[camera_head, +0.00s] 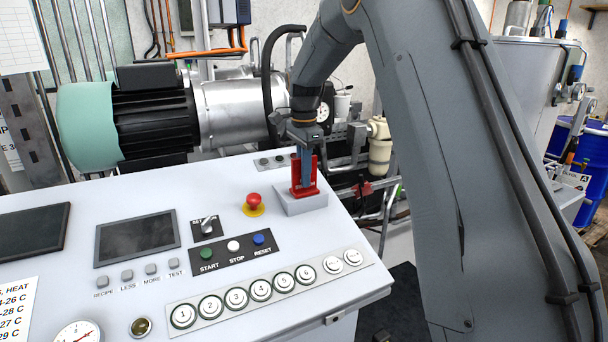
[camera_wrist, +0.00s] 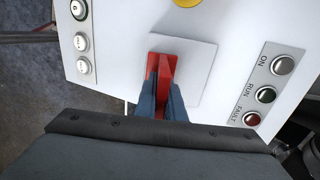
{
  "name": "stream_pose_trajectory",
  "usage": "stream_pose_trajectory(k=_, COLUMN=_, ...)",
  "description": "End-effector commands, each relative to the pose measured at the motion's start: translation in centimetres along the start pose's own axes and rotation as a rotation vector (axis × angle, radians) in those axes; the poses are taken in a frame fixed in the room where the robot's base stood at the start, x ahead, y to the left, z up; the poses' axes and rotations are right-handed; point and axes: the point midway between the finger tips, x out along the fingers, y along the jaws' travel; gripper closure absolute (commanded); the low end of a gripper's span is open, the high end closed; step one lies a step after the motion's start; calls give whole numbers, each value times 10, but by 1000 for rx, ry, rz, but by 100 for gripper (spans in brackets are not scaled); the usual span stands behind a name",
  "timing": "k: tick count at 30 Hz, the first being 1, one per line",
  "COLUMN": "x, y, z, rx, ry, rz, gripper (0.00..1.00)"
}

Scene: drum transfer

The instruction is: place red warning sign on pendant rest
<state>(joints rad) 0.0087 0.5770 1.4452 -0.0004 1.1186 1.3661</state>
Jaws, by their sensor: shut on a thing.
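The red warning sign (camera_head: 311,188) stands upright at the grey pendant rest (camera_head: 303,205), a low block on the sloped control panel. It looks to be touching the top of the rest; the exact contact is hard to tell. My gripper (camera_head: 305,174) is above the rest and shut on the sign. In the wrist view, the red sign (camera_wrist: 162,68) is between the blue-grey fingers of my gripper (camera_wrist: 161,98). The pale square rest (camera_wrist: 188,55) lies beneath it. The fingers hide part of the sign.
A red emergency button (camera_head: 254,201) is just left of the rest. Start, stop and reset buttons (camera_head: 233,246) and a row of numbered buttons (camera_head: 262,290) lie nearer. Indicator lamps (camera_wrist: 267,93) sit beside the rest. A motor (camera_head: 155,110) stands behind the panel.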

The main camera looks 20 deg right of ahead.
Motion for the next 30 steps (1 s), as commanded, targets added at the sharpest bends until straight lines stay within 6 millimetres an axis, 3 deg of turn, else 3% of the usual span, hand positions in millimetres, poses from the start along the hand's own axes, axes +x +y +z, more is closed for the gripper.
stream_pose_trajectory(k=1, x=2, y=0, z=0, rx=0, ry=0, rz=1, gripper=100)
stream_pose_trajectory(k=2, x=2, y=0, z=0, rx=0, ry=0, rz=1, gripper=86)
stream_pose_trajectory(k=5, x=1, y=0, z=0, rx=0, ry=0, rz=1, gripper=72)
stream_pose_trajectory(k=17, x=-6, y=-1, z=0, rx=0, ry=0, rz=-2, gripper=72)
stream_pose_trajectory(k=30, x=-86, y=-2, z=0, rx=0, ry=1, rz=-3, gripper=72)
